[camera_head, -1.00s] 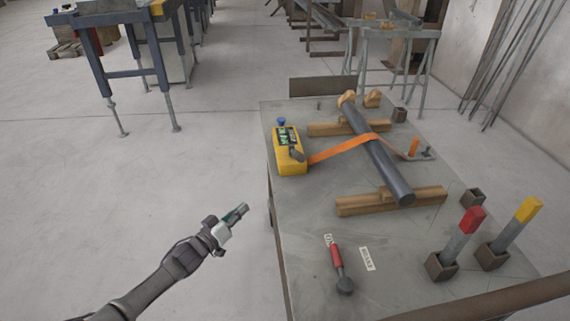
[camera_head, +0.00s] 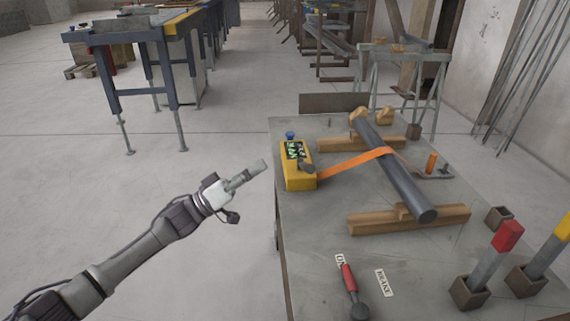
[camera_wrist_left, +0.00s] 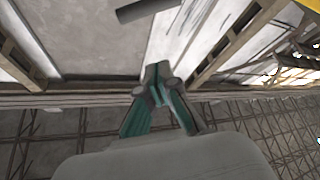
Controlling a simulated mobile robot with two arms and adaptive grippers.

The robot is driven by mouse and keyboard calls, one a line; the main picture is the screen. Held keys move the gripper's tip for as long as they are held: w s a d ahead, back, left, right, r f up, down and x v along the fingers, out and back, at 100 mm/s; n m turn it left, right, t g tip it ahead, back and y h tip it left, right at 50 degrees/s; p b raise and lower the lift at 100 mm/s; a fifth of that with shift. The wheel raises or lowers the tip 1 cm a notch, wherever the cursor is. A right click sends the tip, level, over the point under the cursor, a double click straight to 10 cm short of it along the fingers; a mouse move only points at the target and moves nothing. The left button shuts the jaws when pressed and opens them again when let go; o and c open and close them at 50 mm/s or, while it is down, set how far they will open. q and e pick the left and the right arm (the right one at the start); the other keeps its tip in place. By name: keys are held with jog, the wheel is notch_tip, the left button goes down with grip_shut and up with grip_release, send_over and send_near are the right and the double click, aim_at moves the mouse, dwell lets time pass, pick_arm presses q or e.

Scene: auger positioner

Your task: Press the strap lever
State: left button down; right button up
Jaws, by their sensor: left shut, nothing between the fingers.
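An orange strap (camera_head: 350,164) runs from a yellow box (camera_head: 298,170) over a dark pipe (camera_head: 396,172). Beyond the pipe, at the strap's right end, a small orange upright handle (camera_head: 431,163) stands on a grey metal piece; which part is the strap lever is not marked. A red-handled lever (camera_head: 348,279) lies near the table's front, beside white labels, one reading BRAKE. My left gripper (camera_head: 262,166) is shut and empty, in the air left of the table and the yellow box. Its closed fingers (camera_wrist_left: 158,72) also show in the left wrist view. My right gripper is not in view.
The pipe rests on wooden blocks (camera_head: 410,217) on the grey table (camera_head: 310,230). Red-topped (camera_head: 508,236) and yellow-topped posts stand in brown sockets at front right. A blue-framed bench (camera_head: 138,45) stands back left. The floor left of the table is clear.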

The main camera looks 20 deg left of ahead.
aim_at(305, 166)
pick_arm(q)
jog(key=x, duration=1)
jog(key=f, duration=0.1)
jog(key=s+d+f+b, duration=0.1)
jog(key=f, duration=0.1)
jog(key=shift+s+d+f, duration=0.15)
jog(key=shift+s+f, duration=0.1)
jog(key=shift+s, duration=0.1)
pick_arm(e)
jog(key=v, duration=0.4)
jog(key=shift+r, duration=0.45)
pick_arm(q)
jog(key=shift+f+b, duration=0.15)
jog(key=shift+b, duration=0.15)
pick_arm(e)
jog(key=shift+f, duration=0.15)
pick_arm(q)
jog(key=shift+s+d+f+m+g+h+b, duration=0.1)
jog(key=shift+s+f+m+g+h+b, duration=0.2)
jog(key=shift+m, duration=0.3)
jog(key=shift+s+d+f+m+g+h+b, duration=0.1)
jog(key=shift+f+m+g+h+b, duration=0.1)
jog(key=shift+m+h+b, duration=0.3)
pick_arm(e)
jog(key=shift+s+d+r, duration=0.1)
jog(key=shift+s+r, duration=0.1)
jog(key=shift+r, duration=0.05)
